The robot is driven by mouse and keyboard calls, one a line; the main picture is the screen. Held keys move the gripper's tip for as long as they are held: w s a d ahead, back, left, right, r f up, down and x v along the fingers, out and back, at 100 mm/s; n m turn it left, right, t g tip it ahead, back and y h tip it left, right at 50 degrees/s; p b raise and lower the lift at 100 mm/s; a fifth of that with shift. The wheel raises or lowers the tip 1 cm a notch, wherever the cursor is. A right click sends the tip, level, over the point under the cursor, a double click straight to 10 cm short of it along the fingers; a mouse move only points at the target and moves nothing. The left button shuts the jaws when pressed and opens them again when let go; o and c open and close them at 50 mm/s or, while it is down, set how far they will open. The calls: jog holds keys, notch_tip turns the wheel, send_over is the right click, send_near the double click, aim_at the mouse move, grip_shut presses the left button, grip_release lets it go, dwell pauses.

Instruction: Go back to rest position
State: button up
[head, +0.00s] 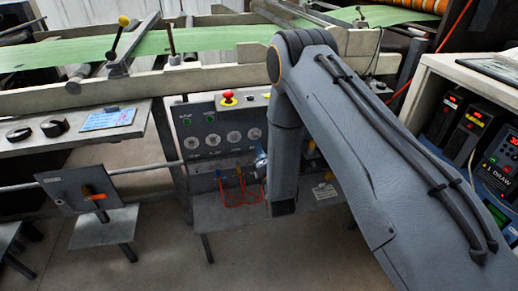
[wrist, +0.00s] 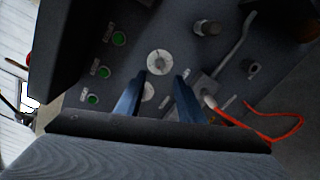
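My arm reaches down across the middle of the head view, and its links hide most of my gripper there. In the wrist view my gripper (wrist: 160,88) shows two dark blue fingers with a clear gap between them and nothing held. The fingers point toward a grey control panel (head: 208,118), which also fills much of the wrist view (wrist: 180,45). A round pale dial (wrist: 159,62) shows just past the fingertips. I cannot tell the exact distance between the fingers and the panel.
Red cables (head: 238,190) hang from the panel's lower part, close to my gripper. A red emergency button (head: 228,97) sits on top. A green web (head: 180,42) runs behind. A shelf of control units (head: 495,160) stands at right. Small metal plates (head: 105,227) stand at left.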

dwell(0.3)
jog(key=s+d+r+m+g+h+p, duration=0.3)
jog(key=s+d+r+m+g+p, duration=0.25)
jog(key=d+r+m+g, duration=0.45)
jog(key=s+d+r+m+g+p, duration=0.1)
jog(key=s+d+r+m, duration=0.3)
jog(key=s, duration=0.7)
jog(key=s+d+r+m+g+h+p, duration=0.1)
jog(key=s+d+r+m+g+p, duration=0.1)
jog(key=s+r+m, duration=0.4)
jog(key=s+d+r+m+g+p, duration=0.2)
jog(key=s+d+r+m+g, duration=0.2)
jog(key=s, duration=1.1)
notch_tip(320, 180, up, 2)
jog(key=shift+s+d+r+m+h, duration=0.25)
jog(key=shift+s+d+m+h, duration=0.05)
jog(key=shift+d+m, duration=0.55)
jog(key=shift+c, duration=0.5)
